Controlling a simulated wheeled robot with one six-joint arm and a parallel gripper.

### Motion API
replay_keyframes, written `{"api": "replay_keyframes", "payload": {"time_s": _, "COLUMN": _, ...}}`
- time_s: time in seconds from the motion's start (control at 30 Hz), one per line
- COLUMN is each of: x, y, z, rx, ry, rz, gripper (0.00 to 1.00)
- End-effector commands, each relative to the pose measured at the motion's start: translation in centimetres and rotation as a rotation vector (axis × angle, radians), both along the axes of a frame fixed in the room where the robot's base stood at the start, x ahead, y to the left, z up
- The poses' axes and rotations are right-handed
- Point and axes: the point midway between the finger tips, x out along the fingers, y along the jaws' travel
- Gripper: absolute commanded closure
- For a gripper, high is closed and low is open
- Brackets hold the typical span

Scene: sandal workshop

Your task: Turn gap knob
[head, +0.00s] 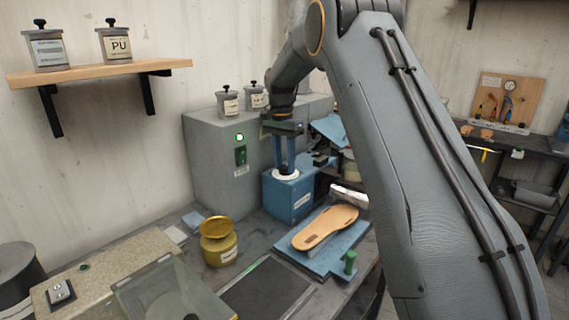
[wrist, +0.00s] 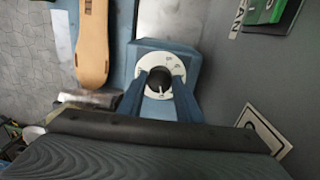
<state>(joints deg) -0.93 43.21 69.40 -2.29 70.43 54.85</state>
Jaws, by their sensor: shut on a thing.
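The gap knob (wrist: 160,83) is a dark round knob on a white dial plate (wrist: 150,65), on top of a blue machine housing (head: 289,203). In the head view the white dial (head: 286,175) shows at the foot of my gripper (head: 285,170). My gripper points straight down, its two blue fingers on either side of the knob. In the wrist view my gripper (wrist: 160,90) is shut on the knob, and the fingers cover part of the dial. A small white mark shows on the knob near the fingertips.
A tan sandal sole (head: 325,227) lies on a blue plate beside the housing, with a metal roller (head: 349,196) close by. A grey cabinet (head: 212,160) stands behind. A yellow pot (head: 218,245) stands at the front left.

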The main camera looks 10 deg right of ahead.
Motion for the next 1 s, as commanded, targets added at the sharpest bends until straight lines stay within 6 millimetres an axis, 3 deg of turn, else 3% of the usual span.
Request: {"api": "replay_keyframes", "payload": {"time_s": 1.0, "x": -0.08, "y": 0.06, "z": 0.21, "rx": -0.002, "ry": -0.004, "rz": 0.912, "gripper": 0.91}}
